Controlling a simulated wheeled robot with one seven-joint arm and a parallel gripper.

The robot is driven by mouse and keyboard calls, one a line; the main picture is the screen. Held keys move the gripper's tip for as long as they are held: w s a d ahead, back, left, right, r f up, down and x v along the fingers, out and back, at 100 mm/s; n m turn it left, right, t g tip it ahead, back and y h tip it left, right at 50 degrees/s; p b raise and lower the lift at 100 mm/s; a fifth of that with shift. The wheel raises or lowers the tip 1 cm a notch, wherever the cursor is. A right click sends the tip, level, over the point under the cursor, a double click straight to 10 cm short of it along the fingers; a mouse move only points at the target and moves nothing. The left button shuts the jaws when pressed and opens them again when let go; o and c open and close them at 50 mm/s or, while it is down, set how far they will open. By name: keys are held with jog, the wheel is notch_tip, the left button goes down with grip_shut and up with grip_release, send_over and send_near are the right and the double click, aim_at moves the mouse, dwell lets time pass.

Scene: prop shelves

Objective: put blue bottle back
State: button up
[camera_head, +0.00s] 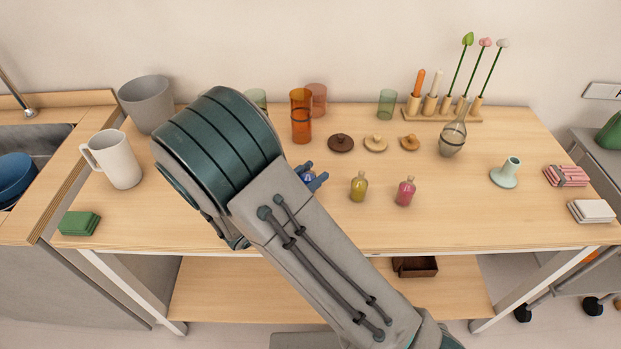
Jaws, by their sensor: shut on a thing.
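My gripper (311,175) shows as a small part past the right edge of my arm, over the middle of the wooden table (230,225). It is shut on the blue bottle (309,178), which is mostly hidden by the fingers and my arm. I cannot tell whether the bottle touches the table top. To its right stand a small yellow-green bottle (359,186) and a small pink bottle (405,191), both upright in a loose row with it.
Behind are an orange glass (301,115), a green glass (387,103), several round lids (376,143) and a wooden rack (440,115) with candles and flowers. A glass vase (453,137) stands right. A white mug (114,159) and grey pot (147,103) stand left.

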jog(key=shift+f, duration=0.75)
jog(key=shift+f, duration=0.1)
jog(key=shift+f, duration=0.15)
jog(key=o, duration=1)
jog(key=shift+r, duration=0.25)
jog(key=b+v, duration=0.1)
jog(key=v, duration=1.1)
jog(key=shift+s, duration=0.1)
